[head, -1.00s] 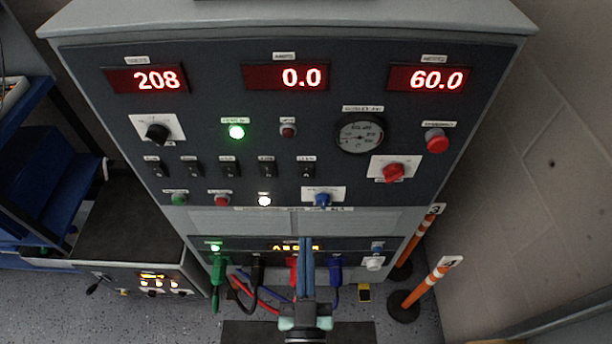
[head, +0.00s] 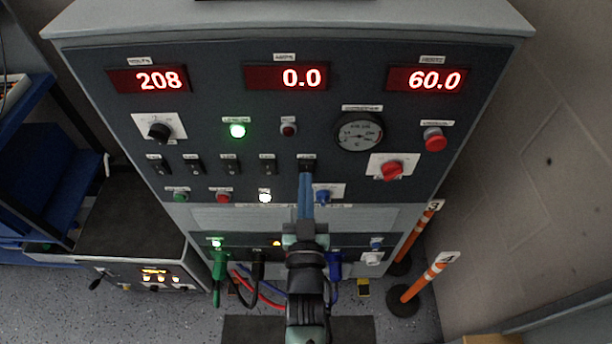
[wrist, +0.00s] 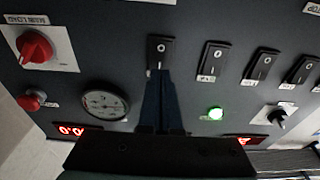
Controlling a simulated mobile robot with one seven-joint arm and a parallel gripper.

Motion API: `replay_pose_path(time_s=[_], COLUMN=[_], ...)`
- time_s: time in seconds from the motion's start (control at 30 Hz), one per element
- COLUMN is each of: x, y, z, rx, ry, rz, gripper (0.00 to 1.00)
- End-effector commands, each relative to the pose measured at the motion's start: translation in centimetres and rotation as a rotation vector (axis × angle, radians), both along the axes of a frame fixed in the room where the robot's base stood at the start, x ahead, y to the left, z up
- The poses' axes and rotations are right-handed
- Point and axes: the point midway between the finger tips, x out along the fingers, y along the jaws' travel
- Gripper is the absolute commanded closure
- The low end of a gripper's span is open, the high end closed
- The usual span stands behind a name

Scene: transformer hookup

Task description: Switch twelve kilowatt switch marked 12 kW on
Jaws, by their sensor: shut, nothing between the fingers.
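A row of black rocker switches runs across the middle of the dark panel. My gripper (head: 305,177) is shut and empty, with its blue-grey fingers pointing up at the right-end switch (head: 306,162). In the wrist view, where the panel appears upside down, the gripper's fingertips (wrist: 161,76) overlap the edge of that switch (wrist: 160,50). I cannot tell whether they touch it. The fingers hide its label, so I cannot read whether it is the 12 kW one. An O mark shows on its rocker. The neighbouring switch (wrist: 213,58) looks the same.
A blue knob (head: 322,196) sits just right of the fingers. A round gauge (head: 358,132), a red knob (head: 391,170) and a red button (head: 435,139) are further right. A lit green lamp (head: 237,131) is above the switches. Plugged cables hang below. The middle display (head: 287,77) reads 0.0.

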Motion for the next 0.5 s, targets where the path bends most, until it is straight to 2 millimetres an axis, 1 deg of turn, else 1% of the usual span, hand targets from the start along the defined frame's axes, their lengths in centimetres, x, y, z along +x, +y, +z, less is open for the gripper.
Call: replay_pose_path(time_s=[0.03,0.2,0.5], x=[0.6,1.5,1.6], y=[0.0,0.0,0.0], z=[0.2,0.2,0.2], rx=[0.0,0.0,0.0], ry=[-0.001,0.0,0.001], rz=[0.0,0.0,0.0], gripper=[1.0,1.0,1.0])
